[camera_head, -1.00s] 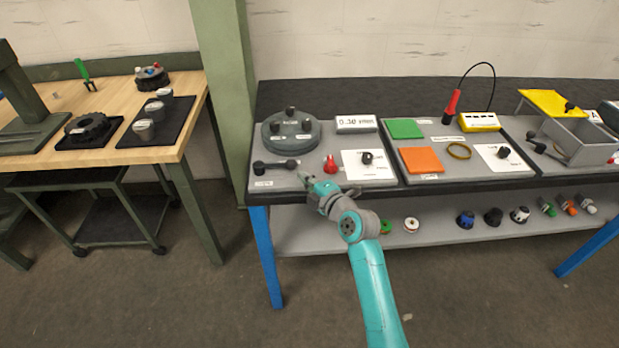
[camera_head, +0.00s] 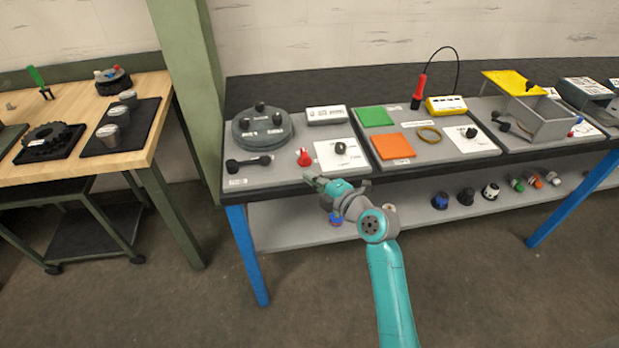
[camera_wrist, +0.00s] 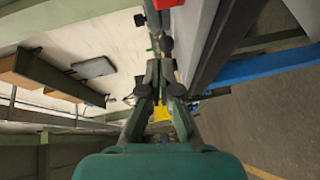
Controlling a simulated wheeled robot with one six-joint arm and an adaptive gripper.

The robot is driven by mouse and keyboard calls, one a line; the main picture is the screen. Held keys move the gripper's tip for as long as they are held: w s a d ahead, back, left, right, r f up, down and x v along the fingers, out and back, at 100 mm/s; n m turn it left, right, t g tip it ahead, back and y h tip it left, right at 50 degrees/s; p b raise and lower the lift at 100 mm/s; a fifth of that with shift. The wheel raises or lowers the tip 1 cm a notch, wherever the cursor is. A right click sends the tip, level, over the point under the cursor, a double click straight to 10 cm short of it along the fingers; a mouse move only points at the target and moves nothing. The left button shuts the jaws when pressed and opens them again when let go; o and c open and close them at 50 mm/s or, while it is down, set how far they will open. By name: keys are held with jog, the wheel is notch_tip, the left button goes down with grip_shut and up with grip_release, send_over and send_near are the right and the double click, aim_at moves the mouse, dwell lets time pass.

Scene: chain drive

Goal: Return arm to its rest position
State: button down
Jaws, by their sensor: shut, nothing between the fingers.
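My teal arm reaches up from the bottom of the head view. Its rest position is not marked in any view.
A red knob (camera_head: 304,157), a white card (camera_head: 342,154) and a dark dumbbell-shaped part (camera_head: 248,165) lie near my gripper. A round grey fixture (camera_head: 263,128) stands behind. Blue legs (camera_head: 247,256) and a lower shelf (camera_head: 290,232) are below. Floor in front is clear.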

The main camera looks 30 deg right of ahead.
jog(key=s+a+f+m+h, duration=0.1)
jog(key=s+a+f+m, duration=0.1)
jog(key=s+f+m, duration=0.45)
jog(key=s+a+f+m+g+h, duration=0.1)
jog(key=s+a+f+h, duration=0.15)
jog(key=s, duration=0.75)
jog(key=s+a+f+m, duration=0.3)
jog(key=s+f+m, duration=0.15)
jog(key=s, duration=0.35)
jog(key=s+a+r+m, duration=0.1)
jog(key=s+r+m, duration=0.2)
jog(key=s, duration=0.9)
jog(key=s+a+r+m, duration=0.2)
jog(key=s+r, duration=0.3)
jog(key=s, duration=0.7)
jog(key=shift+a+r+m, duration=0.15)
jog(key=shift+r+m, duration=0.25)
jog(key=shift+m, duration=0.4)
jog(key=shift+s, duration=0.1)
